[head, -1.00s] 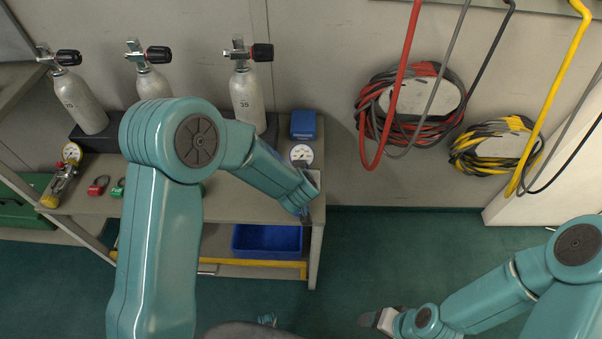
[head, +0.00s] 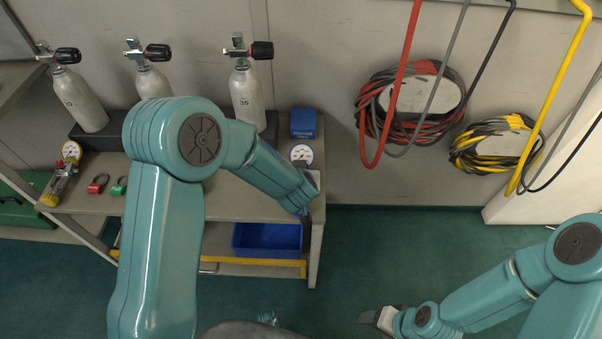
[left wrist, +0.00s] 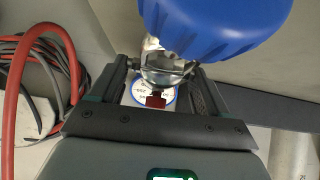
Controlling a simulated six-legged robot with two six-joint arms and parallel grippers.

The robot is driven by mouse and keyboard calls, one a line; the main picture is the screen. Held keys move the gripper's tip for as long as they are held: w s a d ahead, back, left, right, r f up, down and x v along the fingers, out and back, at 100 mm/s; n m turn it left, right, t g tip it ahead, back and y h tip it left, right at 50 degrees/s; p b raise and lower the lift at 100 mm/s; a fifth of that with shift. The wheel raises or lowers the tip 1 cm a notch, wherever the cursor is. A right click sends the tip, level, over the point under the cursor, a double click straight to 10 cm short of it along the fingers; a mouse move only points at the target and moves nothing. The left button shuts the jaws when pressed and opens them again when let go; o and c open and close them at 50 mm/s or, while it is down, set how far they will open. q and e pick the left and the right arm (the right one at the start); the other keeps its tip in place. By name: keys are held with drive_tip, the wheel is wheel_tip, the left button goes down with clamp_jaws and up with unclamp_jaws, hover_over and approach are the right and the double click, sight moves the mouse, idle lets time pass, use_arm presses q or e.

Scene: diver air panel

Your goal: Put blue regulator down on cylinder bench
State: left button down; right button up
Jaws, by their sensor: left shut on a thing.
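The blue regulator (left wrist: 215,25) shows its large ribbed blue knob at the top of the left wrist view, with a metal body and a white gauge beyond. My left gripper (left wrist: 163,70) is shut on the metal body.
Three cylinders (head: 247,95) stand along the back of the bench. A yellow-knobbed regulator (head: 62,178), a red ring (head: 97,184) and a green ring (head: 119,186) lie at the left. A blue bin (head: 267,240) is below.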

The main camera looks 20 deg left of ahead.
use_arm(q)
drive_tip(key=shift+c, duration=0.4)
unclamp_jaws()
drive_tip(key=shift+o, duration=0.4)
drive_tip(key=p+v, duration=0.4)
drive_tip(key=v, duration=1.2)
drive_tip(key=shift+r, duration=0.2)
